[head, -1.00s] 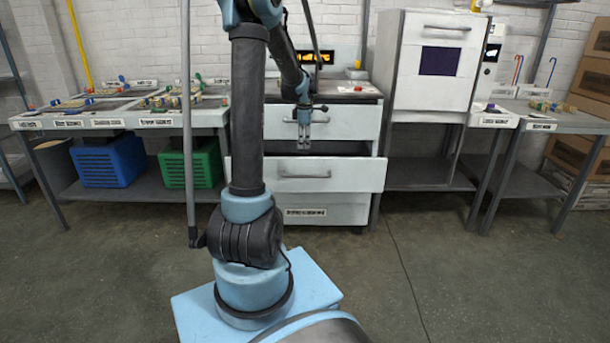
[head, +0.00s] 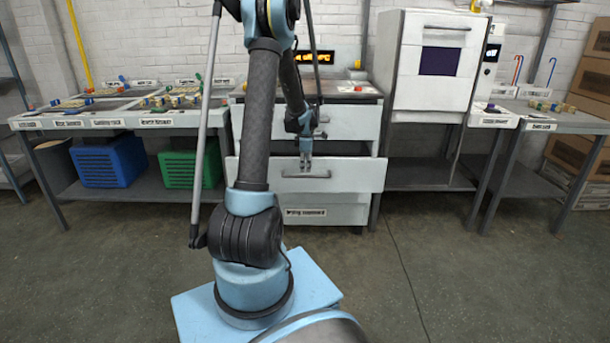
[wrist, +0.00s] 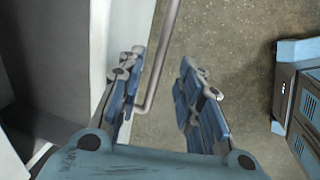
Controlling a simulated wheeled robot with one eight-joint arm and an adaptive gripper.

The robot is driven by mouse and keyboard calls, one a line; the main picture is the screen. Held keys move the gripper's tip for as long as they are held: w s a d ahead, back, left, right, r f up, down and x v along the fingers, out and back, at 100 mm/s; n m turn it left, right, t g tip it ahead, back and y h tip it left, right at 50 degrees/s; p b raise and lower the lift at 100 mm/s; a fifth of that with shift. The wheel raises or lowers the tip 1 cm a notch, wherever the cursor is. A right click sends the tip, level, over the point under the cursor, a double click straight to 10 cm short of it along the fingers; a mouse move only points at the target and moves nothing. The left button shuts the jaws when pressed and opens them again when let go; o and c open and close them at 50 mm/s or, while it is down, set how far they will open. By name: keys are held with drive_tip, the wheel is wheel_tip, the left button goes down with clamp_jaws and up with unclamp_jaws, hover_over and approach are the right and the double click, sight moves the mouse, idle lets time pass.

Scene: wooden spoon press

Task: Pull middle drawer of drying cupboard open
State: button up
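The drying cupboard is a white unit with a top drawer (head: 350,122), a middle drawer (head: 350,178) and a labelled lower front (head: 345,213). The middle drawer's front stands forward of the unit, with a dark gap above it. Its grey bar handle (head: 318,175) also shows in the wrist view (wrist: 160,60). My gripper (head: 305,162) is at this handle, pointing down. In the wrist view my gripper (wrist: 160,85) is open. The handle bar passes between the fingers, closer to the left one, with a gap to the right one. The white drawer front (wrist: 125,25) lies left of the handle.
A workbench (head: 105,122) with trays stands at left, with a blue crate (head: 108,162) and a green crate (head: 190,165) below. A white cabinet (head: 435,80) and another bench (head: 545,125) stand at right. The floor (head: 440,270) at front right is clear.

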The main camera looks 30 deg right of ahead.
sight(305, 176)
drive_tip(key=shift+w+d+f, duration=0.15)
drive_tip(key=shift+w+f, duration=0.05)
drive_tip(key=shift+f, duration=1.05)
drive_tip(key=shift+w+d+f, duration=0.1)
drive_tip(key=shift+w+f, duration=0.1)
drive_tip(key=shift+f, duration=1.05)
drive_tip(key=shift+c, duration=0.3)
clamp_jaws()
